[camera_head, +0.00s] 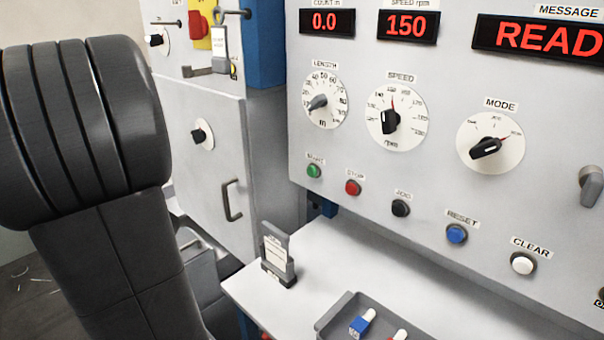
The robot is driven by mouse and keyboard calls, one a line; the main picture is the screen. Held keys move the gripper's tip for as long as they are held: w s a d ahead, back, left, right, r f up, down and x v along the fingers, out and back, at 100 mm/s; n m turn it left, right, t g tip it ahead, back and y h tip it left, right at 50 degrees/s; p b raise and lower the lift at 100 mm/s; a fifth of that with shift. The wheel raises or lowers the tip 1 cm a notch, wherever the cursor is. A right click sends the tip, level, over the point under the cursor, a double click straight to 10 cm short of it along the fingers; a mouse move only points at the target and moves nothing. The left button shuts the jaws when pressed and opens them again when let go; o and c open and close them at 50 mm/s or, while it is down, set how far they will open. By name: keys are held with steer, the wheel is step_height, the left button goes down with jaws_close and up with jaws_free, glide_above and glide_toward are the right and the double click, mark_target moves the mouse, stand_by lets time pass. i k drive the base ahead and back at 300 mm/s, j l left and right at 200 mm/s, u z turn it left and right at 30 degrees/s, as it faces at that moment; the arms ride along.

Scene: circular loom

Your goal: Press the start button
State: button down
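The start button (314,171) is a small green round button at the lower left of the grey control panel, under a small label that is hard to read. The red stop button (353,187) is to its right. The message display (545,38) shows "READ", cut off at the right edge of the picture. My gripper is not in view. A thick dark part of my arm fills the left side, well apart from the green button, which is fully visible.
A black jog button (401,208), a blue reset button (457,234) and a white clear button (523,263) continue the row. Below, a pale shelf (335,262) holds a card stand (277,256) and a grey tray (338,318). A cabinet door handle (231,201) sticks out at left.

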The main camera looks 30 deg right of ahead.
mark_target(311, 171)
steer(key=i+j, duration=0.1)
steer(key=j, duration=0.95)
steer(key=z, duration=2.25)
steer(key=i+j, duration=0.05)
